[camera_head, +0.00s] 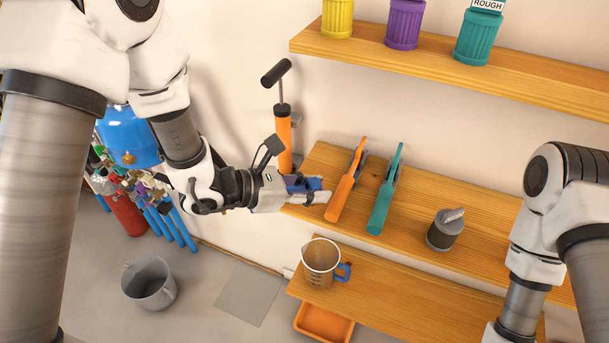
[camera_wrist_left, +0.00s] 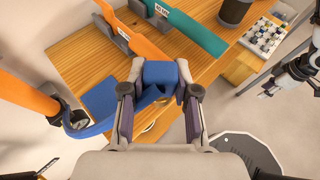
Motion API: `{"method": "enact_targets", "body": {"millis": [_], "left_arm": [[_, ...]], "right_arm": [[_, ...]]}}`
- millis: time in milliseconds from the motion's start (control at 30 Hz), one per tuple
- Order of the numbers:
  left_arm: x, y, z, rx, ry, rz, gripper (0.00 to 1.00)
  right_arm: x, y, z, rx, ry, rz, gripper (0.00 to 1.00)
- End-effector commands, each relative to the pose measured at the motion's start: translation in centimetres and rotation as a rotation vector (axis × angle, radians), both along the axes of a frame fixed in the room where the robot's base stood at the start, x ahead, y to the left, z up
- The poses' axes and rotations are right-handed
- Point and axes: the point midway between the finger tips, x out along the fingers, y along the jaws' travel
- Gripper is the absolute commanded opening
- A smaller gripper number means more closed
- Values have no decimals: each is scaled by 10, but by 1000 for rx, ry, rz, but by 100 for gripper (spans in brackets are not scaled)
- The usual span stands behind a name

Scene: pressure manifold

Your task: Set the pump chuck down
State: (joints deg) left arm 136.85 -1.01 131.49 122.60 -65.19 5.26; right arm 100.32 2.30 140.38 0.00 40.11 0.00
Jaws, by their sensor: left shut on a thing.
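My left gripper (camera_head: 318,194) is shut on the blue pump chuck (camera_wrist_left: 161,73). In the left wrist view the chuck sits between the two fingertips, over the front edge of the wooden shelf (camera_wrist_left: 75,50); I cannot tell whether it touches the shelf. A blue hose (camera_wrist_left: 98,130) runs from the chuck to the left, to the foot of the orange pump (camera_wrist_left: 28,95). In the head view the pump (camera_head: 284,135) stands behind the gripper, and the fingers partly hide the chuck (camera_head: 302,184). My right gripper (camera_wrist_left: 274,86) shows small and unclear in the left wrist view.
A flat blue pad (camera_wrist_left: 99,98) lies on the shelf left of the chuck. An orange tool (camera_head: 344,191) and a teal tool (camera_head: 382,200) lie close to the right. A grey canister (camera_head: 443,232) stands farther right. A measuring jug (camera_head: 320,262) stands on the lower shelf.

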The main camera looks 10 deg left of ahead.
Motion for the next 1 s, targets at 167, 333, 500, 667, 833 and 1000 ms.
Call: {"method": "enact_targets", "body": {"millis": [167,333,500,667,833,1000], "left_arm": [[42,19,0,-3,-1,3,0],[68,31,-5,-1,-1,1,0],[71,33,-25,-1,6,0,0],[72,33,-43,0,2,-1,0],[72,33,-43,0,0,0,0],[72,33,-48,0,0,0,0]], "right_arm": [[0,0,18,0,1,0,40],[0,0,24,0,1,0,40],[0,0,30,0,1,0,40],[0,0,33,0,1,0,40],[0,0,32,0,1,0,40],[0,0,26,0,1,0,40]]}}
